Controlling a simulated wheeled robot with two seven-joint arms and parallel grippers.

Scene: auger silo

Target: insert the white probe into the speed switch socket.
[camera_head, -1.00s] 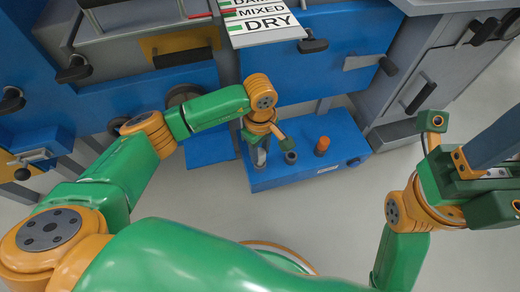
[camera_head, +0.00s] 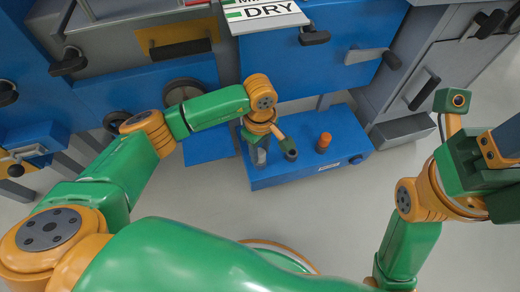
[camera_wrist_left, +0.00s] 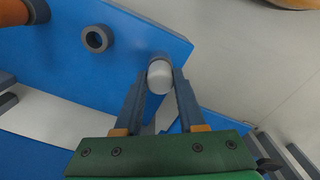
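The white probe (camera_wrist_left: 159,78) shows as a pale rounded cylinder between my left gripper's fingertips (camera_wrist_left: 160,85) in the left wrist view. Both fingers touch its sides. A dark ring shows just behind it; how deep the probe sits there, I cannot tell. In the head view my left gripper (camera_head: 260,150) points down over the left part of a blue box (camera_head: 275,176). An empty dark ring-shaped socket (camera_head: 291,155) stands beside it, also in the left wrist view (camera_wrist_left: 96,38). Which socket is the speed switch's, I cannot tell. My right gripper (camera_head: 500,150) is partly cut off at the right edge.
An orange cylinder (camera_head: 324,142) stands on the blue box, right of the empty socket. Blue and grey cabinets with dark handles line the back, with a sign reading DRY (camera_head: 268,12). The grey floor (camera_head: 310,215) in front is clear.

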